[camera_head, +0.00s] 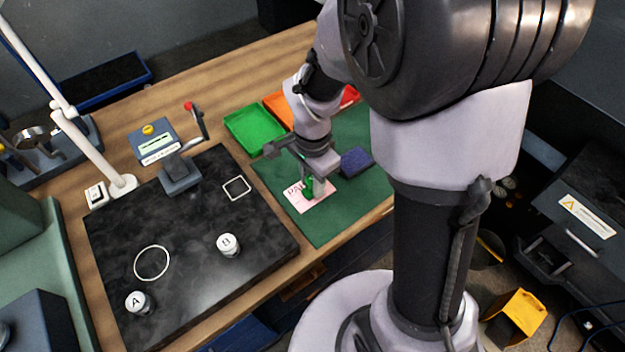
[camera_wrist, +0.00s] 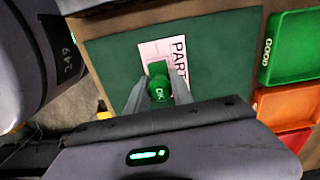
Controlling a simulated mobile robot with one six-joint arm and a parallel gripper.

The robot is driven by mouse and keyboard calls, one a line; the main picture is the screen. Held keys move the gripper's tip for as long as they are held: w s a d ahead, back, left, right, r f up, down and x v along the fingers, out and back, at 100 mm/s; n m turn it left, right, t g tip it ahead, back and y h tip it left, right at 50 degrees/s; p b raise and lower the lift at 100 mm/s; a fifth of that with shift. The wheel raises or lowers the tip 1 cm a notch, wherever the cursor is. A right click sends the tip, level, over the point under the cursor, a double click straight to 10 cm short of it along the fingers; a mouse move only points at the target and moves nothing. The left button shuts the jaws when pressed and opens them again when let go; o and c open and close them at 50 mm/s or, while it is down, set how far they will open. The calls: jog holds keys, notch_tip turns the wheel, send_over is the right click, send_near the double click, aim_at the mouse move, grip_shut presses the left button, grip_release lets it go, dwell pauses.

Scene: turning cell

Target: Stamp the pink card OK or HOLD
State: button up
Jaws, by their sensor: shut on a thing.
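The pink card (camera_head: 318,195) lies on the green mat (camera_head: 352,207); it also shows in the wrist view (camera_wrist: 151,50) with "PART" printed on it. My gripper (camera_head: 314,186) is over the card. In the wrist view its two fingers (camera_wrist: 158,92) are shut on a green stamp (camera_wrist: 159,88) marked "OK". The stamp is over the card's lower part; I cannot tell whether its base touches the card. The fingers and stamp hide some of the card.
A dark blue pad (camera_head: 356,162) lies on the mat right of my gripper. Green (camera_head: 254,129) and orange (camera_head: 279,108) trays stand behind. A black plate (camera_head: 190,250) at left carries white cylinders A (camera_head: 138,301) and B (camera_head: 228,244), and a red-knobbed lever device (camera_head: 182,172) stands at its back edge.

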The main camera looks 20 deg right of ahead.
notch_tip(320, 180, up, 6)
jog(key=p, duration=0.4)
jog(key=shift+r, duration=0.2)
jog(key=shift+f, duration=0.1)
